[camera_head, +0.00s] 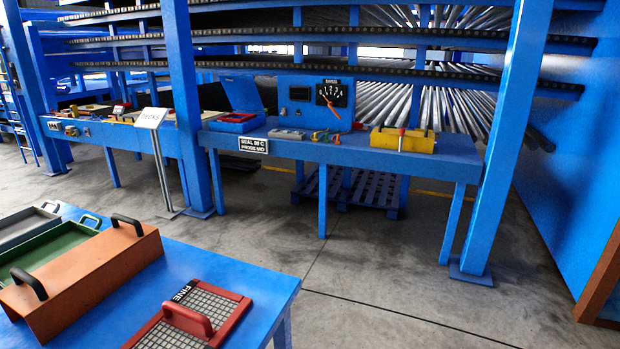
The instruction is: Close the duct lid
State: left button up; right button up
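On the blue bench (330,152) across the aisle, a blue panel (242,93) stands raised and tilted behind a low blue box with red inside (238,120). It looks like an open hinged lid, and it may be the duct lid; I see no label on it. Neither of my grippers is in view.
A gauge panel (318,104), colourful small parts (327,136) and a yellow block (402,139) are on that bench. A sign stand (152,118) is at its left. A nearer blue table (215,268) holds an orange-brown box (85,275), trays and a red-framed mesh screen (225,303). Grey floor (370,270) lies between.

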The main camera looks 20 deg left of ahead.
aim_at(242, 94)
jog(key=z, duration=0.1)
jog(key=i, duration=3.6)
jog(key=u, duration=2.15)
jog(key=i, duration=0.75)
jog(key=z, duration=1)
